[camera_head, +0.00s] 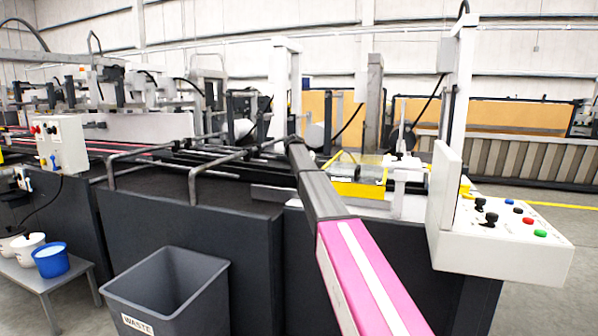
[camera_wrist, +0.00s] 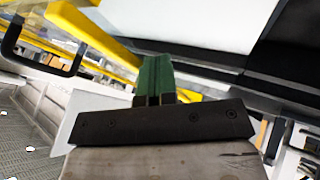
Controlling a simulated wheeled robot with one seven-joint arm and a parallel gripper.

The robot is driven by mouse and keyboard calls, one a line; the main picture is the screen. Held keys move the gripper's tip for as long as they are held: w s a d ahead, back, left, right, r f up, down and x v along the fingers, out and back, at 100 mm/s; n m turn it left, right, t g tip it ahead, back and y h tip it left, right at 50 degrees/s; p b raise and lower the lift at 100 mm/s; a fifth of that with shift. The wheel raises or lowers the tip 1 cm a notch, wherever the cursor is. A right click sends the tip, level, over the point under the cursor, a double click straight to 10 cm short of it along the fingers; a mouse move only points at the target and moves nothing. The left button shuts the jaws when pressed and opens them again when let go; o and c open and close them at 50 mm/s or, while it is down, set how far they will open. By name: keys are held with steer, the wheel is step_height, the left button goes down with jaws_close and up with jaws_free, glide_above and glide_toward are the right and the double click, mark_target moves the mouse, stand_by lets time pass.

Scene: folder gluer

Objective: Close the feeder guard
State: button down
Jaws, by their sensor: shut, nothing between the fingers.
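The feeder guard appears to be the clear panel with yellow edges (camera_head: 358,189) on the feeder, just right of my arm's far end in the head view. I cannot tell its exact angle there. In the wrist view a yellow bar (camera_wrist: 88,32) crosses the upper left, with a black handle (camera_wrist: 42,68) beside it. My gripper (camera_wrist: 156,62) shows as green fingers pressed together, empty, near the yellow bars and to the right of the handle. Whether the fingers touch a bar is unclear. In the head view my gripper is not clearly visible beyond my arm.
A white control box (camera_head: 500,243) with buttons and black knobs stands right of the feeder. A grey waste bin (camera_head: 172,290) stands in front of the dark machine side. A low table (camera_head: 55,278) with buckets is at left. Metal rails (camera_head: 150,152) run along the machine top.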

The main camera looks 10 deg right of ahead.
steer(key=shift+s+d, duration=0.4)
steer(key=shift+d, duration=0.35)
steer(key=shift+s+d, duration=0.35)
steer(key=shift+d, duration=0.35)
